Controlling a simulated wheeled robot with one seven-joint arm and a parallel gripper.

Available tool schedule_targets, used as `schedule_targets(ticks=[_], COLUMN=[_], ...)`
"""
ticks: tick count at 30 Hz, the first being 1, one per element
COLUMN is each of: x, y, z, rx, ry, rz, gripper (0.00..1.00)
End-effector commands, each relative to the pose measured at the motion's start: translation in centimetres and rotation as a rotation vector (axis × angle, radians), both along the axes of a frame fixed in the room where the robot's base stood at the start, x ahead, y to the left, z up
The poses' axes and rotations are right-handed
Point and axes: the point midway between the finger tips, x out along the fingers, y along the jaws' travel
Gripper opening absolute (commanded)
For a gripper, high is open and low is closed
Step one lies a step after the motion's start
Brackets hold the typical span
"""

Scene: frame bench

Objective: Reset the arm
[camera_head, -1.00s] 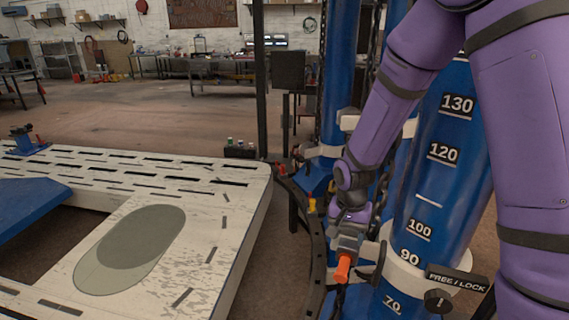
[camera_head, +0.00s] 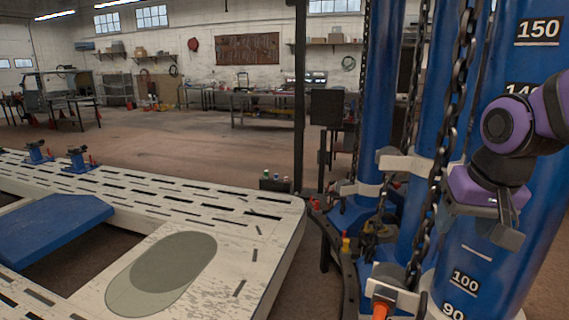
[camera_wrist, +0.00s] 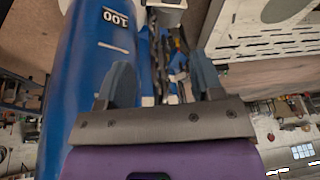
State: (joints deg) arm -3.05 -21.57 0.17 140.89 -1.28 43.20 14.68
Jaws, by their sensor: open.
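My purple arm comes in from the right edge in the head view. My gripper (camera_head: 507,222) hangs in front of a blue column with height numbers (camera_head: 540,75), above an orange-tipped tool or handle (camera_head: 384,305) at the bottom of the frame. In the wrist view my gripper (camera_wrist: 163,85) has its two grey fingers spread apart, with nothing held between them. The blue column with the number 100 (camera_wrist: 90,60) stands to the left in that view. I cannot tell whether the gripper touches the column.
A white slotted frame bench (camera_head: 255,205) fills the lower left, with a blue ramp plate (camera_head: 55,222) on it. Chains (camera_head: 440,160) hang beside the columns. Open floor (camera_head: 190,150) lies behind the bench.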

Motion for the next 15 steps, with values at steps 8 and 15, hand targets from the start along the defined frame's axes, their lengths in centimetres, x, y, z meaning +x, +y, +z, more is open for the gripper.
schedule_targets(ticks=[8, 15], x=[-6.2, -9.6], y=[-1.0, -1.3], z=[3.9, 5.1], rx=[-0.036, -0.063], ry=[-0.101, -0.149], rz=[0.103, 0.16], gripper=[0.6, 0.6])
